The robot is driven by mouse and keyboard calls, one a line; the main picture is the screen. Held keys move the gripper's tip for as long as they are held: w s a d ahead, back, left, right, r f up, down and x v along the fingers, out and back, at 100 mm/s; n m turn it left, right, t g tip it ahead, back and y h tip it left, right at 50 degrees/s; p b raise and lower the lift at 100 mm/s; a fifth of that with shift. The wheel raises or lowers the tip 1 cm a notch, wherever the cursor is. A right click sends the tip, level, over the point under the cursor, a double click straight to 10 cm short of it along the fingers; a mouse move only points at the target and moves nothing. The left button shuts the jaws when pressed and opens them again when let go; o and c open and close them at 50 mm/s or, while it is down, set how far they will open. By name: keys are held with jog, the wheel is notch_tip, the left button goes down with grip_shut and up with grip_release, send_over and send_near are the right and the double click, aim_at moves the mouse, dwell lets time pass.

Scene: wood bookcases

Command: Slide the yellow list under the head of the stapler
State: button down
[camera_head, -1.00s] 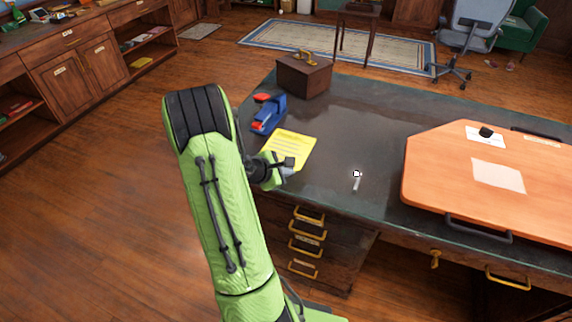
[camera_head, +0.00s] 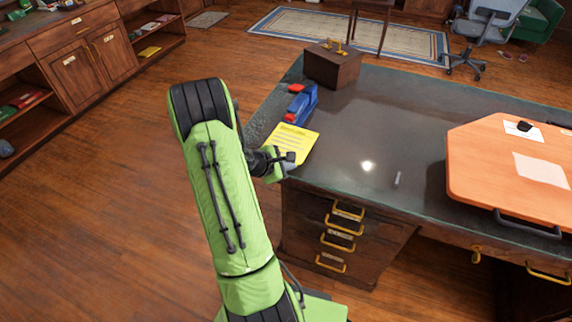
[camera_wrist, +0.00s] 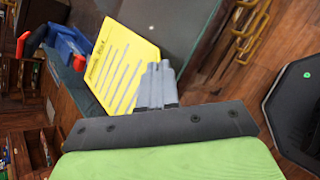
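The yellow list (camera_head: 291,142) is a lined sheet near the left edge of the dark desk. My gripper (camera_head: 287,160) is shut on its near edge; in the wrist view the grey fingers (camera_wrist: 158,85) are together at the sheet's edge. The blue stapler (camera_head: 303,104) with red parts stands just beyond the list's far side. In the wrist view the stapler (camera_wrist: 68,42) is at upper left, beside the list (camera_wrist: 122,62). The list looks apart from or just touching the stapler's base; I cannot tell which. The gap under the stapler's head is not clearly visible.
A wooden box (camera_head: 333,68) with gold handles stands behind the stapler. A small white stick (camera_head: 397,178) lies on the desk (camera_head: 390,120). An orange board (camera_head: 490,165) covers the right side. The desk's middle is clear.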

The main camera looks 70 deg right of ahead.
aim_at(302, 152)
jog(key=shift+s+d+f+b, duration=0.2)
jog(key=shift+d+f+b, duration=0.15)
jog(key=shift+d+f, duration=0.85)
jog(key=shift+s+d+r+p, duration=0.1)
jog(key=shift+d+p, duration=0.15)
jog(key=shift+d, duration=0.35)
jog(key=shift+s+d+r+p, duration=0.1)
jog(key=shift+d+p, duration=0.1)
jog(key=shift+d, duration=0.35)
jog(key=shift+s+d+p, duration=0.15)
jog(key=shift+d, duration=0.65)
jog(key=shift+s+d+p, duration=0.1)
jog(key=shift+d+p, duration=0.05)
jog(key=shift+d, duration=0.65)
jog(key=c, duration=1.3)
grip_release()
jog(key=p+v, duration=0.3)
jog(key=v, duration=1.2)
jog(key=shift+w+a, duration=0.2)
